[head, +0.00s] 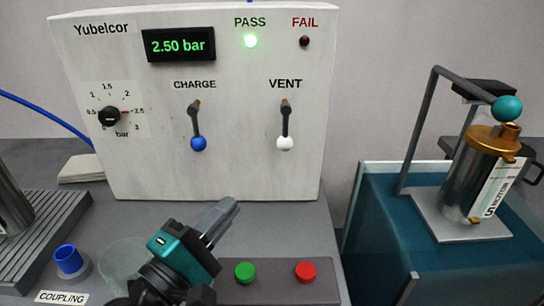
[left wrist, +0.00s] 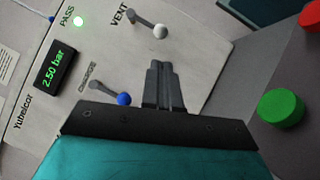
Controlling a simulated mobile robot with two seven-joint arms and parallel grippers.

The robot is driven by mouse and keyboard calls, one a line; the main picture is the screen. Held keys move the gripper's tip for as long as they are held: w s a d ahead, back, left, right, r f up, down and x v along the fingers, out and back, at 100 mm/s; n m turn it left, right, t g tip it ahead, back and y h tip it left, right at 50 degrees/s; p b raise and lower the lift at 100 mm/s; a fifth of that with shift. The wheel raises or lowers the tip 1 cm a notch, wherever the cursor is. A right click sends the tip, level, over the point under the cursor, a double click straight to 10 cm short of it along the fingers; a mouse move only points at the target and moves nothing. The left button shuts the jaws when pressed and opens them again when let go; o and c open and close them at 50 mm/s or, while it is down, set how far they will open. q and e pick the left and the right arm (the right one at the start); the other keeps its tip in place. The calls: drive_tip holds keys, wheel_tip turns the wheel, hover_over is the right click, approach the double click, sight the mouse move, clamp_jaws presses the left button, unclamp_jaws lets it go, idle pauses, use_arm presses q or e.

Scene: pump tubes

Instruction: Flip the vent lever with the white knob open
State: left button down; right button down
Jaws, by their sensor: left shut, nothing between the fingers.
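The vent lever has a white knob (head: 285,143) and hangs straight down from its pivot under the VENT label on the white panel (head: 240,110). In the left wrist view the white knob (left wrist: 160,31) is beyond my fingertips, apart from them. The charge lever with a blue knob (head: 198,143) hangs down to its left; the blue knob shows in the left wrist view (left wrist: 124,99). My left gripper (head: 228,206) is shut and empty, in front of and below the panel's levers, touching neither. In the left wrist view its fingers (left wrist: 158,66) are together. My right gripper is not in view.
The display (head: 179,45) reads 2.50 bar and the green PASS lamp (head: 251,41) is lit. A green button (head: 245,272) and a red button (head: 306,272) are right of my gripper. A blue coupling (head: 68,260) stands left. A metal cylinder (head: 472,180) stands right.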

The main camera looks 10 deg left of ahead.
sight(280, 148)
use_arm(q)
drive_tip(key=x, duration=1.4)
drive_tip(key=shift+f, duration=0.15)
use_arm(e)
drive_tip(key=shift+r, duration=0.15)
